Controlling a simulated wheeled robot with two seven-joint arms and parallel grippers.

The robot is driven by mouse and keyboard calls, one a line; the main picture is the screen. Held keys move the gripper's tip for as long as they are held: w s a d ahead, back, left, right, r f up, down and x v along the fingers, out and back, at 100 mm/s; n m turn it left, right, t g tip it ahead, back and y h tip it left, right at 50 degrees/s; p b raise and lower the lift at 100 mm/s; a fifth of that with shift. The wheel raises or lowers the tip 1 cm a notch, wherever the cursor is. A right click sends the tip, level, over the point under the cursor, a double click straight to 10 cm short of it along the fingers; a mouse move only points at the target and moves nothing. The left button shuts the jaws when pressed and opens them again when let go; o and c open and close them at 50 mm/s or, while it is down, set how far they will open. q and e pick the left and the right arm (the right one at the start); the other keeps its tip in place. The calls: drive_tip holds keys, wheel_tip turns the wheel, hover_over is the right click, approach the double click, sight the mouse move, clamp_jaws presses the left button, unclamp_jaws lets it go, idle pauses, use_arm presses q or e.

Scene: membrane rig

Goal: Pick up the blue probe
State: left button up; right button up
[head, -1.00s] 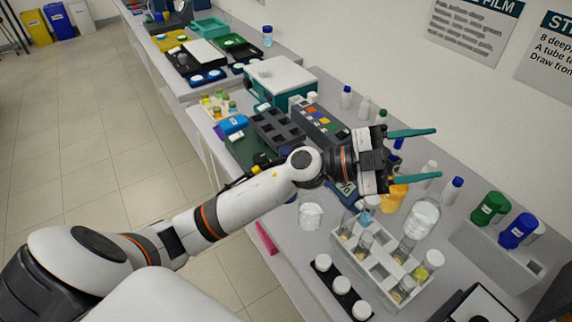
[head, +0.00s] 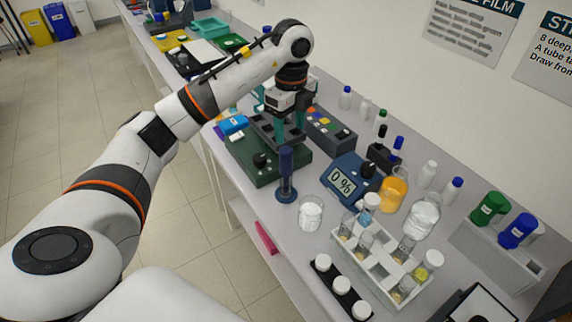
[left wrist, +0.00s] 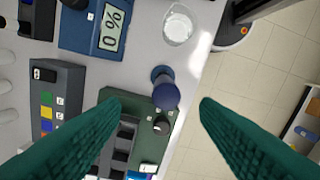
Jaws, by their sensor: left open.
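A dark blue upright cylinder (head: 286,162), which looks like the blue probe, stands on a round blue foot on the bench. In the left wrist view its top (left wrist: 166,96) shows between my open fingers, seen from above. My left gripper (head: 289,128) points down with its teal fingers apart and empty. In the head view it is above and behind the probe, over the dark green base with the grey rack. I see no contact between fingers and probe. My right gripper is not in view.
A glass beaker (head: 311,213) stands close beside the probe, and a blue meter reading 0 % (head: 350,181) is to its right. The dark green base (head: 262,174) with a black knob lies just behind. A white tube rack (head: 380,262) stands nearer. The bench edge is close.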

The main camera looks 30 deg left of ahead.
sight(286, 159)
use_arm(q)
wheel_tip(286, 159, down, 5)
drive_tip(key=shift+f+p, duration=0.1)
drive_tip(key=shift+p, duration=0.75)
drive_tip(key=shift+s+a+f+p, duration=0.1)
drive_tip(key=shift+s+f+p, duration=0.1)
drive_tip(key=shift+f+p, duration=0.3)
drive_tip(key=f, duration=0.1)
drive_tip(key=f+p, duration=0.1)
drive_tip(key=f, duration=0.1)
drive_tip(key=shift+s+a+f+p, duration=0.2)
drive_tip(key=shift+a+f+p, duration=0.05)
drive_tip(key=shift+f+p, duration=0.1)
drive_tip(key=shift+f, duration=0.35)
drive_tip(key=c, duration=0.9)
